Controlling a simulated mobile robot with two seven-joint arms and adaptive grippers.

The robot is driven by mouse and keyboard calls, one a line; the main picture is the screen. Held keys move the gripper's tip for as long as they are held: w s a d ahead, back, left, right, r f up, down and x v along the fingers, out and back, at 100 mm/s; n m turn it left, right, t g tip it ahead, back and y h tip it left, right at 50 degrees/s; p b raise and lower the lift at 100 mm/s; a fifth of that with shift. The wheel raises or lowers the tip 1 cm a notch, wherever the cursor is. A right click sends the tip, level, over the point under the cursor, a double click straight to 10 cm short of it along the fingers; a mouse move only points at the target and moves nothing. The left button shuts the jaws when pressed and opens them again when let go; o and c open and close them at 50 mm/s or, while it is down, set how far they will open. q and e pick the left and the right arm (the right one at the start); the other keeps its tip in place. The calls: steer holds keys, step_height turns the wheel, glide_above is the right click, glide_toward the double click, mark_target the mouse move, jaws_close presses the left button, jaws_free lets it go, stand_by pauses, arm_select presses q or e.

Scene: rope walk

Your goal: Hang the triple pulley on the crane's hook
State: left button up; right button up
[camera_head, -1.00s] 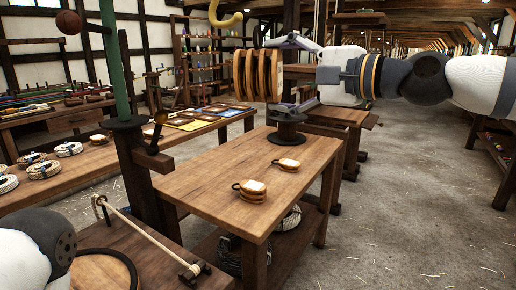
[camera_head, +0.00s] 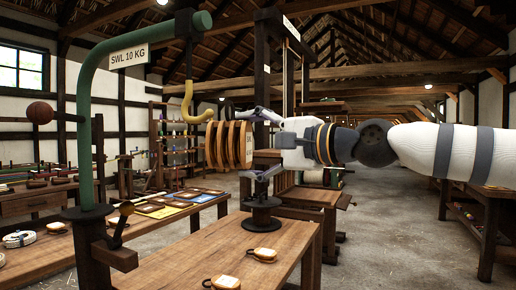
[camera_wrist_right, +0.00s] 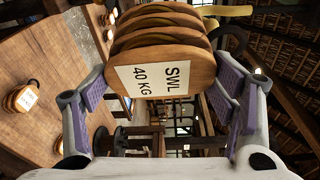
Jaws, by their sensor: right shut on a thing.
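The triple pulley (camera_head: 228,146), with several round wooden cheeks, is held in the air by my right gripper (camera_head: 264,146). In the right wrist view the pulley (camera_wrist_right: 160,72) shows a label reading SWL 40 KG between the two fingers. A dark ring (camera_wrist_right: 233,40) shows at its upper right there. The crane's yellow hook (camera_head: 188,104) hangs from the green crane (camera_head: 84,140), just left of the pulley and about level with its top. I cannot tell whether they touch. My left gripper is out of view.
The wooden table (camera_head: 190,258) below carries a dark spool (camera_head: 262,215) and two small pulley blocks (camera_head: 264,255). A bench at left holds coloured cards (camera_head: 166,211). A timber frame stands behind my right gripper. The air between hook and pulley looks clear.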

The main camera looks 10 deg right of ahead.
steer(key=shift+s+a+b+x, duration=0.1)
steer(key=shift+b+x, duration=0.15)
steer(key=shift+x, duration=0.6)
steer(key=shift+s+a+b+x, duration=0.15)
steer(key=shift+b+x, duration=0.05)
steer(key=shift+x, duration=0.65)
steer(key=shift+s+a+b+x, duration=0.1)
steer(key=shift+b+x, duration=0.15)
steer(key=shift+x, duration=0.6)
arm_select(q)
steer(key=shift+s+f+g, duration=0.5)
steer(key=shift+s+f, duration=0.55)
arm_select(e)
steer(key=shift+w+a+f, duration=0.25)
steer(key=shift+w+a, duration=0.15)
steer(key=shift+a, duration=0.25)
steer(key=shift+w+a+f, duration=0.3)
steer(key=shift+w+a, duration=0.15)
steer(key=shift+a, duration=0.2)
steer(key=shift+a, duration=0.15)
steer(key=o, duration=1.7)
steer(key=shift+w, duration=0.1)
